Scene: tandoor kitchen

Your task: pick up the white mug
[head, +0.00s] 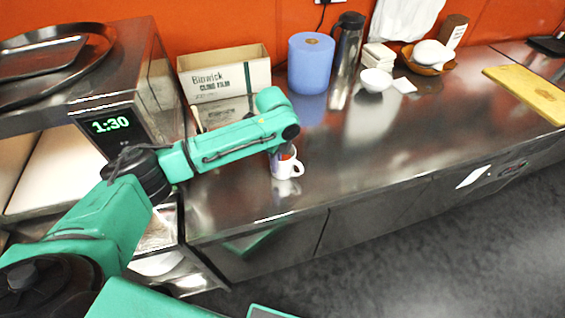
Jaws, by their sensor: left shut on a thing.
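The white mug (284,170) is upright at the front part of the steel counter, with its handle toward the right. My left arm reaches in from the left, and my left gripper (281,153) points down at the mug's rim and is shut on it. The wrist and the small view size hide most of the fingers. I cannot tell whether the mug's base touches the counter. My right gripper is not in view.
The steel counter (400,135) is clear to the right of the mug. Behind stand a cling film box (225,75), a blue paper roll (311,65), a steel flask (346,60) and white bowls (376,80). A yellow board (530,92) lies at the right. A steel oven (150,85) stands left.

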